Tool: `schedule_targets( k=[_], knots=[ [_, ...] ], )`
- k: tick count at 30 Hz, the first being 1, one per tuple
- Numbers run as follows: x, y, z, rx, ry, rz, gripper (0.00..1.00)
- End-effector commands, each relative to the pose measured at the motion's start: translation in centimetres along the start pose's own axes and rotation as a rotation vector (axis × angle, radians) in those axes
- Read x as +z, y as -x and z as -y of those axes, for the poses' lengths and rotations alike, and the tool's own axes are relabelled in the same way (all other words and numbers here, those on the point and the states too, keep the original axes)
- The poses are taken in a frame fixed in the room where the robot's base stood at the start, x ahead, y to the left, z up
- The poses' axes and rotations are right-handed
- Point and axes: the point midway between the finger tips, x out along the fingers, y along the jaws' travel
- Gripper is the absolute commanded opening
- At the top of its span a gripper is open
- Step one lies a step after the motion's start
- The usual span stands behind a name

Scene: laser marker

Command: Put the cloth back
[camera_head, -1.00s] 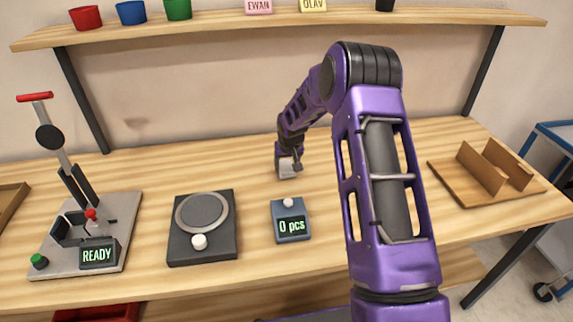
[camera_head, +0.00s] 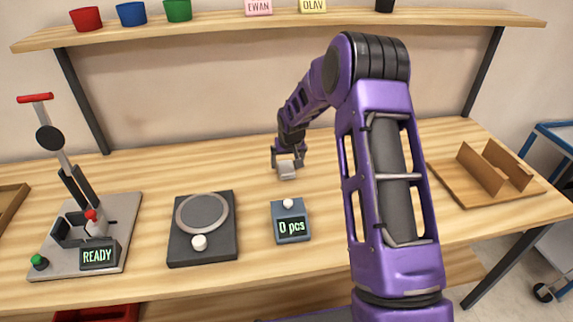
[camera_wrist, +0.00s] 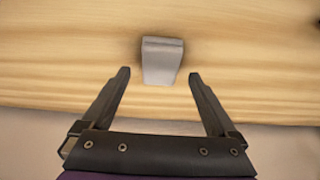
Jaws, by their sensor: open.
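The cloth (camera_head: 287,170) is a small pale grey folded block on the bench top, near the back middle. It also shows in the wrist view (camera_wrist: 162,62), just beyond the fingertips and centred between them. My gripper (camera_head: 288,155) is open and empty behind it in the head view. In the wrist view the two dark fingers (camera_wrist: 158,75) are spread wider than the cloth, and neither appears to touch it.
A counter box reading 0 pcs (camera_head: 291,222) stands in front of the cloth. A dark round-plate device (camera_head: 180,248) and a lever press (camera_head: 128,215) are to the left. A wooden rack (camera_head: 463,190) is at the right. A shelf (camera_head: 220,27) runs above the bench.

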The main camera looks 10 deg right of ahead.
Motion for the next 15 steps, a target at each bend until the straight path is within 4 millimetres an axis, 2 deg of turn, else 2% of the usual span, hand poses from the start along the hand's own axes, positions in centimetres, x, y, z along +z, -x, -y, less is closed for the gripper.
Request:
schedule_targets(
  k=[3,9,15],
  knots=[
    [-0.2,2.9,0.0,0.0,-0.001,-0.004,0.94],
    [-0.1,7.0,0.0,0.0,-0.001,-0.003,0.94],
    [0.0,9.3,0.0,0.0,0.0,-0.001,0.94]
  ],
)
